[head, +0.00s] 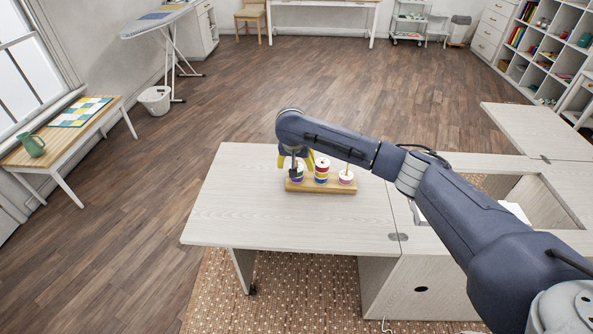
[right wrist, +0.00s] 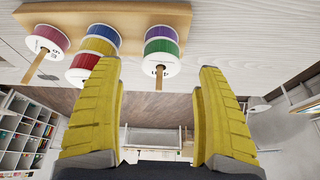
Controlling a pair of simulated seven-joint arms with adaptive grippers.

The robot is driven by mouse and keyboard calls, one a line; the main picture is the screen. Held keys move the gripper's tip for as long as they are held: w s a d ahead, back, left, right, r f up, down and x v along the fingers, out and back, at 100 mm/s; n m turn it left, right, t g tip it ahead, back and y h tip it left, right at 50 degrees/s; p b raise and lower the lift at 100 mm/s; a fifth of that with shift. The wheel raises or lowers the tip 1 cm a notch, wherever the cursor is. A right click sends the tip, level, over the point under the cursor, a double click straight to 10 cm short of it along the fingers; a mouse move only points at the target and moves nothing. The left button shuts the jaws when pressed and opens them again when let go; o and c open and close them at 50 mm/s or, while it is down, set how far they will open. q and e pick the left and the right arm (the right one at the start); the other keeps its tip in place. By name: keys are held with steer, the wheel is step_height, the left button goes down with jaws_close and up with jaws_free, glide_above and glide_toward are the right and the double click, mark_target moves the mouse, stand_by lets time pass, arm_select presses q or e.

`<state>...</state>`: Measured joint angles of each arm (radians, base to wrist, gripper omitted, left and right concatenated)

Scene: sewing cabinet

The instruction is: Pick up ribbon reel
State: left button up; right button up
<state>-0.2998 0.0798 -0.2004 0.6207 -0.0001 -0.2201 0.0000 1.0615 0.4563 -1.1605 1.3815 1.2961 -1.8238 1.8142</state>
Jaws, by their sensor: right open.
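The ribbon reels sit on pegs of a wooden stand (head: 322,187) on the cabinet top. In the head view, a left stack (head: 298,178), a middle stack (head: 321,172) and a single pink reel (head: 346,178) show. My right gripper (head: 296,164) is at the left stack, its yellow fingers open and partly hiding it. In the right wrist view, the green and purple stack (right wrist: 162,52) lies between the open fingertips (right wrist: 158,68), with visible gaps on both sides. The yellow and red reels (right wrist: 92,55) and the pink reel (right wrist: 48,40) are beside it. My left gripper is out of view.
The pale cabinet top (head: 260,215) is clear around the stand. An open well (head: 535,200) is at its right, partly behind my right arm.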

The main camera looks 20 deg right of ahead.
mark_target(296, 166)
steer(key=shift+x, duration=2.15)
steer(key=shift+a, duration=0.1)
steer(key=c, duration=1.2)
